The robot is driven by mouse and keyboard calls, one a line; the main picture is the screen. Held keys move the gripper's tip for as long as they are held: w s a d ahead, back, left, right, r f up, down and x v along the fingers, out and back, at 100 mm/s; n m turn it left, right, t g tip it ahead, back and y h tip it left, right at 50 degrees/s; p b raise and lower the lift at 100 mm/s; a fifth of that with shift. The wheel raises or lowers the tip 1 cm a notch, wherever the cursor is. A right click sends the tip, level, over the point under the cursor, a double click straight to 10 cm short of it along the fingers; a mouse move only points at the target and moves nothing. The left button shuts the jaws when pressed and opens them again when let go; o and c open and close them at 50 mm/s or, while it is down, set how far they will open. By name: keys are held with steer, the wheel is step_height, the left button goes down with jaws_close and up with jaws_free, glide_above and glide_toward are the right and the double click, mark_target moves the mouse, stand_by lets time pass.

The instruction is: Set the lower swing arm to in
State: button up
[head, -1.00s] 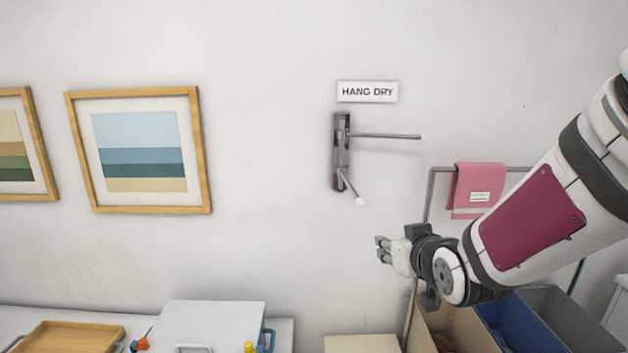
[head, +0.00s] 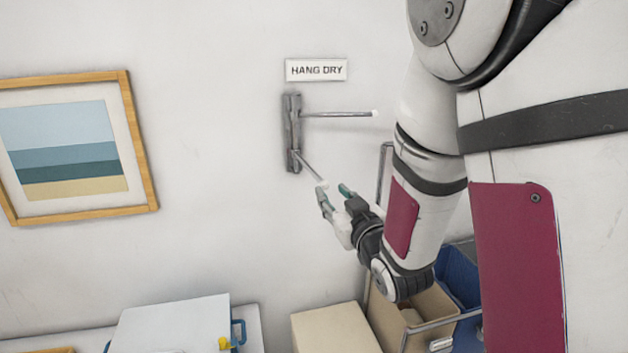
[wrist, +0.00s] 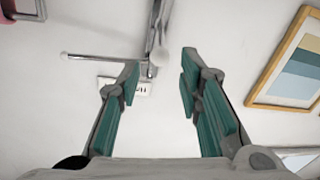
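The wall bracket (head: 291,133) is a grey upright plate with two thin swing arms. The upper swing arm (head: 338,114) reaches right, along the wall. The lower swing arm (head: 310,169) points outward and down to the right, with a white ball at its tip. My gripper (head: 334,192) is open just by that tip. In the wrist view, my open gripper (wrist: 159,66) has teal-padded fingers on either side of the lower arm's white ball (wrist: 160,54). I see no clear contact, and the depth between them is hard to tell.
A HANG DRY sign (head: 316,70) is above the bracket. A framed picture (head: 137,78) hangs to the left. Below are a beige box (head: 335,330), a white lidded box (head: 170,325) and a blue bin (head: 458,272). Bare wall lies between picture and bracket.

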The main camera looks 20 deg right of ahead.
mark_target(316, 174)
steer(key=w, duration=0.7)
steer(key=w+a, duration=0.1)
steer(key=w, duration=0.3)
steer(key=shift+p, duration=0.3)
jaws_close()
